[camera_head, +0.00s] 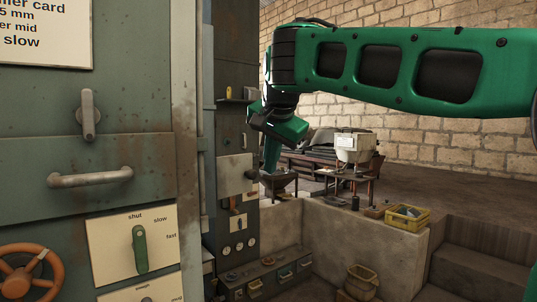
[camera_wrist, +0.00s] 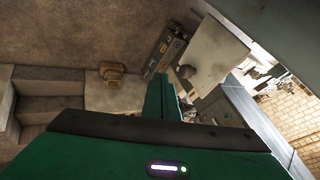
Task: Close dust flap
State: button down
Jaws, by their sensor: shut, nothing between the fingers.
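A pale flat plate (camera_head: 235,168), which looks like the dust flap, is on the front of the narrow dark cabinet in the head view. In the wrist view a large pale panel (camera_wrist: 212,48), seemingly the same plate, stands out at a slant to the upper right of my fingers. How far it is open I cannot tell. My gripper (camera_head: 271,165) is shut and empty, pointing down just to the right of the plate. In the wrist view the closed fingers (camera_wrist: 161,82) lie left of the panel, with a gap in the picture.
A large green cabinet with a bar handle (camera_head: 90,177), a green lever (camera_head: 139,249) and an orange handwheel (camera_head: 28,278) fills the left. A low wall carries a yellow crate (camera_head: 408,218). Drawers (camera_head: 268,275) stand below the narrow cabinet. Steps (camera_head: 480,250) are at right.

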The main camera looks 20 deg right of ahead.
aim_at(239, 176)
jog(key=w+a+f, duration=0.1)
jog(key=w+f, duration=0.1)
jog(key=w, duration=0.3)
jog(key=shift+w+a+f, duration=0.15)
jog(key=shift+a+f, duration=0.05)
jog(key=shift+a, duration=0.05)
jog(key=shift+a, duration=0.15)
